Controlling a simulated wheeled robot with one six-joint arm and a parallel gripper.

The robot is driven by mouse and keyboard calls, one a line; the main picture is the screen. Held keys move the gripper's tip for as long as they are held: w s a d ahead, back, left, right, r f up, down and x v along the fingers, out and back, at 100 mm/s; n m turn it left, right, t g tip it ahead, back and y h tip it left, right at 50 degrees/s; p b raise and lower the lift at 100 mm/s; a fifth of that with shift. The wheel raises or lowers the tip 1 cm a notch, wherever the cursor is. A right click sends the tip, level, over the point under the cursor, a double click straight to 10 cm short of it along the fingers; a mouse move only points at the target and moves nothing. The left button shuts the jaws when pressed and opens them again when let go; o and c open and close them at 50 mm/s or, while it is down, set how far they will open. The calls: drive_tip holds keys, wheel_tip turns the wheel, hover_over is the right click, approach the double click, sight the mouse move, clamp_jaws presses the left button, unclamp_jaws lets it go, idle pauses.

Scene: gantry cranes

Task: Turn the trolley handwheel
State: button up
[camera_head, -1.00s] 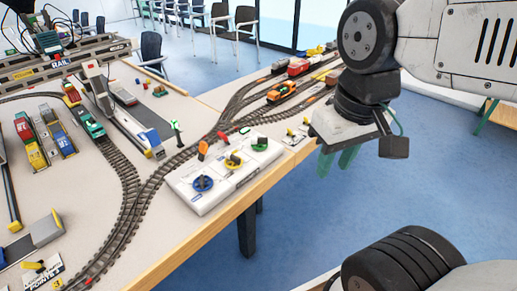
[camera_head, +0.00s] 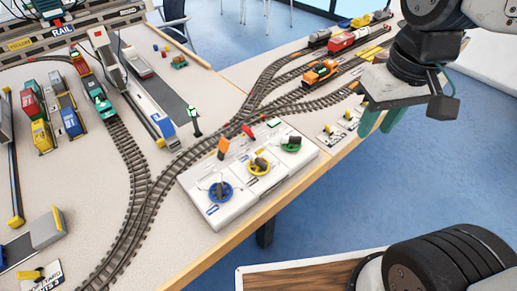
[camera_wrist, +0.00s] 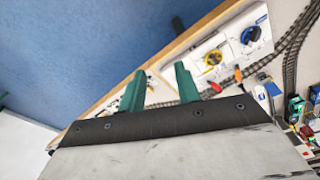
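A white control box (camera_head: 243,191) near the table's front edge carries a blue handwheel (camera_head: 221,191), a yellow handwheel (camera_head: 259,166) and a green handwheel (camera_head: 290,144). The labels are too small to tell which is the trolley's. My gripper (camera_head: 380,122) is right of the box, over the table's front edge, touching no handwheel. In the wrist view, its two green fingers (camera_wrist: 160,90) stand apart with nothing held between them. The blue handwheel (camera_wrist: 250,35) and yellow handwheel (camera_wrist: 212,57) show beyond the fingers there. The green handwheel is not clear in that view.
An orange lever (camera_head: 223,147) and a red lever (camera_head: 247,131) stand at the box's back edge. Tracks with an orange locomotive (camera_head: 320,73) run behind it. The model gantry crane (camera_head: 75,35) is at the back left.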

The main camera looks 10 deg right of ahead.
drive_tip(key=w+a+f+n, duration=0.3)
drive_tip(key=w+a+f, duration=0.35)
drive_tip(key=w, duration=0.25)
drive_tip(key=n+g, duration=0.1)
drive_tip(key=n, duration=0.2)
hover_over(259, 160)
wheel_tip(259, 160, down, 10)
drive_tip(key=shift+w+r, duration=0.1)
wheel_tip(259, 160, down, 8)
drive_tip(key=shift+r, duration=0.1)
clamp_jaws()
